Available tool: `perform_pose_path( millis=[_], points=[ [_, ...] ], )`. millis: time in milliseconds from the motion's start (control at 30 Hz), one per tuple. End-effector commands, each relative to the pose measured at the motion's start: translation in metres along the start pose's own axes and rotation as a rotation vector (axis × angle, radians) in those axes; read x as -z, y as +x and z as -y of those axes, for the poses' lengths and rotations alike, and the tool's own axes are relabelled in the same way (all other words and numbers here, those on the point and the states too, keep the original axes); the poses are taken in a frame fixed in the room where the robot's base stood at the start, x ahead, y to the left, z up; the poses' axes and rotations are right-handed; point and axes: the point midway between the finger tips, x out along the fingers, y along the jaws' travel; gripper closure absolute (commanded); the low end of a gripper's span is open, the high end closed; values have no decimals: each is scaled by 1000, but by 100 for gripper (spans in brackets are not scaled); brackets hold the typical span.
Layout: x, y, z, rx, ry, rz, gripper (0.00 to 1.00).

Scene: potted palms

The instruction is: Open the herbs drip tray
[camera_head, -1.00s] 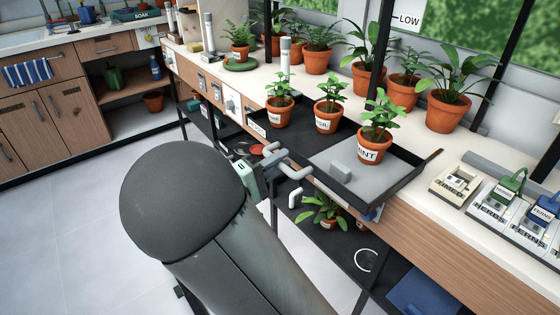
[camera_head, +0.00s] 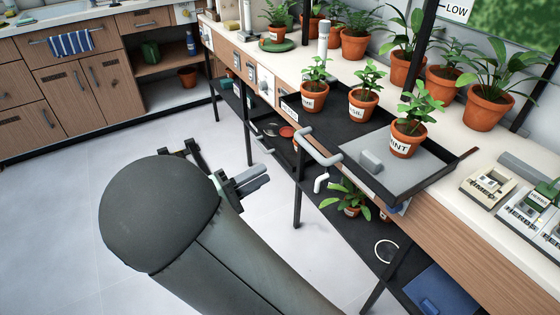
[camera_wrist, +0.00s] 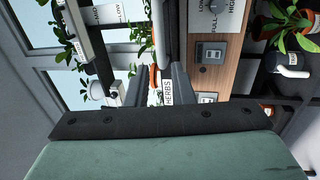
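The drip tray (camera_head: 395,196) is a dark, shallow tray along the counter's front edge, with potted herbs standing in it. A pale grey bar handle (camera_head: 320,148) sticks out from its front. A white label (camera_head: 290,108) is at its left end; the wrist view shows a HERBS label (camera_wrist: 168,92) between my fingers, sideways. My gripper (camera_head: 252,181) is in the air in front of the counter, left of and below the handle, apart from it. In the wrist view my gripper (camera_wrist: 157,88) has its fingers apart, with nothing visibly held.
Basil (camera_head: 363,105) and mint (camera_head: 406,140) pots stand in the tray. A grey plate with a block (camera_head: 372,160) lies at its right. Black shelves (camera_head: 345,225) with a plant are below. Labelled devices (camera_head: 487,187) stand at right. Floor at left is clear.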

Motion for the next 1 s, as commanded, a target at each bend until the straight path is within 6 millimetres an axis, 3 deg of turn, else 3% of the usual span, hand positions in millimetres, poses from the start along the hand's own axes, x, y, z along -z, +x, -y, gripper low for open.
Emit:
perform_pose_path(
  millis=[233,767,867,1000],
  points=[
    [0,-28,0,-1,-1,0,78],
    [0,-30,0,0,0,2,78],
    [-5,-20,-5,31,-18,27,78],
    [-38,32,-22,237,-118,172,78]
  ],
)
